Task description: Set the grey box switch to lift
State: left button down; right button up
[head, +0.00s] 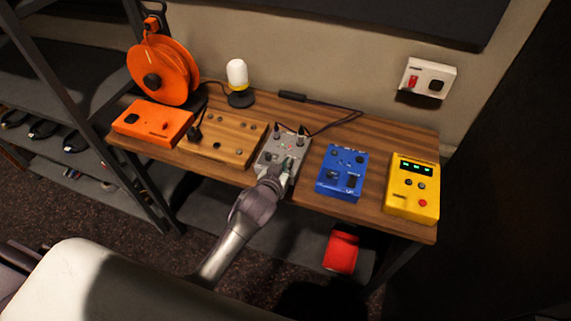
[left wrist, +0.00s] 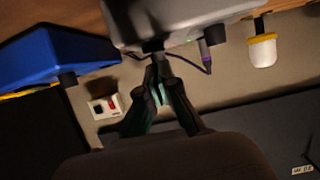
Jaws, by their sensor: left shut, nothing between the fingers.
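The grey box (head: 296,146) stands on the wooden desk between the wooden box and the blue box. It has dark knobs along its back edge and small dark controls on its top. My left gripper (head: 284,167) is shut and empty at the front part of the grey box and covers some of its face. In the left wrist view the grey box (left wrist: 190,20) is at the top. The closed fingertips (left wrist: 158,62) are right at a dark stub on it; I cannot tell if they touch. The switch position and its labels are not readable. My right gripper is not in view.
A blue box (head: 342,171) and a yellow box (head: 412,187) stand to the right. A wooden box (head: 222,137), an orange box (head: 152,123), a cable reel (head: 163,70) and a lamp (head: 238,77) are to the left. A cable (head: 335,122) lies behind.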

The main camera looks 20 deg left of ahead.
pick_arm(q)
jog(key=shift+s+f, duration=0.1)
jog(key=shift+f, duration=0.4)
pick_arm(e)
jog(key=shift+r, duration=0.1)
